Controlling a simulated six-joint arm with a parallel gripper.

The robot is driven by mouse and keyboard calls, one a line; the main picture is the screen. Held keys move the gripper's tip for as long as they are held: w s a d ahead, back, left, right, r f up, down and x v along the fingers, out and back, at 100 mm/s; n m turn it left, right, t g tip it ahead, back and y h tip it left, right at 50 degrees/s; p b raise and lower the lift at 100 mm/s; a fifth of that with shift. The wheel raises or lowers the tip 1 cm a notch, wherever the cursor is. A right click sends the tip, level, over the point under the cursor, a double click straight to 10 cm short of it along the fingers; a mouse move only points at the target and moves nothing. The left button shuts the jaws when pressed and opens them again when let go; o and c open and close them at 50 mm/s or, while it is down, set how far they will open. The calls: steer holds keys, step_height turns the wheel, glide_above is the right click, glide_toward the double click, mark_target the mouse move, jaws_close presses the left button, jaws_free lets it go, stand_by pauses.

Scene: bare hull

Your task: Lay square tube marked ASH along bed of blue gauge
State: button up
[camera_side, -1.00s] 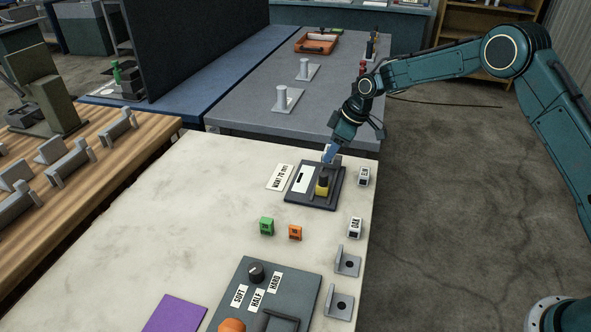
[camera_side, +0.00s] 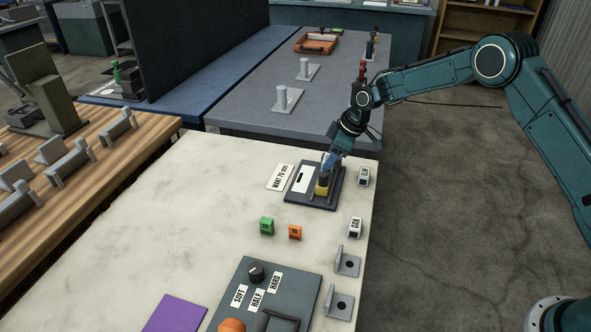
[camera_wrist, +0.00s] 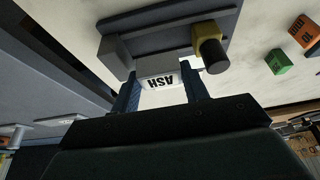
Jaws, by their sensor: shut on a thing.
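The square tube marked ASH (camera_wrist: 160,68) is pale grey with a white label, upside down in the wrist view. My gripper (camera_wrist: 160,90) is shut on it, one blue finger on each side. The dark blue-grey gauge (camera_side: 334,203) lies on the pale table, with a grey end block (camera_wrist: 113,50) and a yellow slider (camera_wrist: 205,33) with a black knob. In the wrist view the tube appears between block and slider, at the bed. I cannot tell whether it touches the bed. In the side view my gripper (camera_side: 327,168) is low over the gauge's far end and hides the tube.
A card reading "WANT 70" (camera_side: 280,177) lies left of the gauge. A small labelled tube (camera_side: 363,177) stands right of it; another marked OAK (camera_side: 355,228) is nearer. Green (camera_side: 266,226) and orange (camera_side: 295,232) blocks and grey brackets (camera_side: 347,263) sit in front.

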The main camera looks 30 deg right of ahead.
steer(key=shift+f, duration=1.8)
steer(key=o, duration=1)
steer(key=shift+o, duration=0.2)
steer(key=shift+d, duration=0.1)
steer(key=shift+w, duration=0.1)
steer(key=shift+d+r, duration=0.1)
steer(key=shift+r, duration=0.05)
steer(key=shift+d+r, duration=0.2)
steer(key=shift+r, duration=0.3)
steer(key=v, duration=1.2)
steer(key=shift+s+a+r, duration=0.15)
steer(key=shift+s+a, duration=0.1)
steer(key=shift+s, duration=0.1)
